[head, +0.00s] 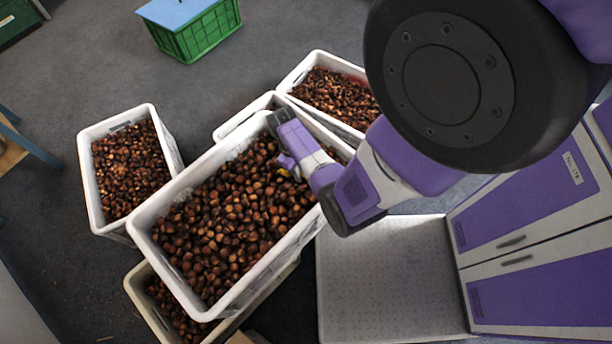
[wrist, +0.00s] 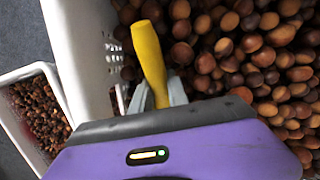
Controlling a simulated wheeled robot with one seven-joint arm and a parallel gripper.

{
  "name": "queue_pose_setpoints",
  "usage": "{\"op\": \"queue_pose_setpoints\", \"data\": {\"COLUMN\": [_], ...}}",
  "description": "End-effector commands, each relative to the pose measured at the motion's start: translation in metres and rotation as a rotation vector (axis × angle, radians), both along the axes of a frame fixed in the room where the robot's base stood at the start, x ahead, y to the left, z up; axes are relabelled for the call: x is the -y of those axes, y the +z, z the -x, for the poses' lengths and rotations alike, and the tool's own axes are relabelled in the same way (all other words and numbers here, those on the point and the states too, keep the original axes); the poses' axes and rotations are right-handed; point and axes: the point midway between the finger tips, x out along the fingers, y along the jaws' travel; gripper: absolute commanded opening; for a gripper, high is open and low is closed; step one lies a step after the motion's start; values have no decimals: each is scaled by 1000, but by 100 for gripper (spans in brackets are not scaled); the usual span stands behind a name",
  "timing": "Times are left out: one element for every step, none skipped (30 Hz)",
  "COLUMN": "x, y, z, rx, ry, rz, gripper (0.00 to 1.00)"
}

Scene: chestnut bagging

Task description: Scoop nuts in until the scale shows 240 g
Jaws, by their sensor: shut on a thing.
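My gripper (head: 286,164) is over the far right end of the large white crate (head: 222,318) filled with brown chestnuts (head: 230,215). In the wrist view my gripper (wrist: 157,98) is shut on a yellow handle (wrist: 149,55), which points away from the wrist over the nuts near the crate's white wall (wrist: 85,45). The scoop's bowl cannot be made out. No scale, reading or bag can be made out in either view.
Other white crates of nuts stand at the left (head: 88,175) and behind (head: 312,62); another (head: 135,280) sits below the large crate. A green crate (head: 200,35) with a blue top is at the back. My purple-and-white base is at lower right. Grey floor is open at upper left.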

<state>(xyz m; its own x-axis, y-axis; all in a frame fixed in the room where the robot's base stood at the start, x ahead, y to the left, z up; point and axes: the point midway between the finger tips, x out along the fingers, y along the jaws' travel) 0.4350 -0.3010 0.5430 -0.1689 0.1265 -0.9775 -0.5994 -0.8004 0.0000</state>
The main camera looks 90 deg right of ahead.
Motion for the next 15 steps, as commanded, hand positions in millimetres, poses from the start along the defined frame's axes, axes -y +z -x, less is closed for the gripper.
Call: {"op": "queue_pose_setpoints", "data": {"x": [3, 4, 6, 8, 9, 12, 14, 16, 14, 14, 13, 13, 13, 13, 12], "y": [-6, -1, 1, 1, 1, 0, 1, 1, 9, 12, 15, 18, 20, 23, 27], "z": [-3, -5, -8, -11, -13, -16, -18, -21, -19, -18, -18, -18, -17, -17, -16], "rx": [11, 31, 58, 75, 94, 119, 138, 157, 168, 179, 191, 204, 215, 228, 246], "ry": [0, 0, 0, 0, 0, 0, 0, -1, 0, -1, -1, 0, 0, 0, 0], "rz": [10, 24, 43, 58, 72, 89, 104, 119, 126, 134, 142, 154, 161, 171, 184], "gripper": [0, 0, 0, 0, 0, 0, 0, 0, 0, 0, 0, 0, 0, 0, 0]}}
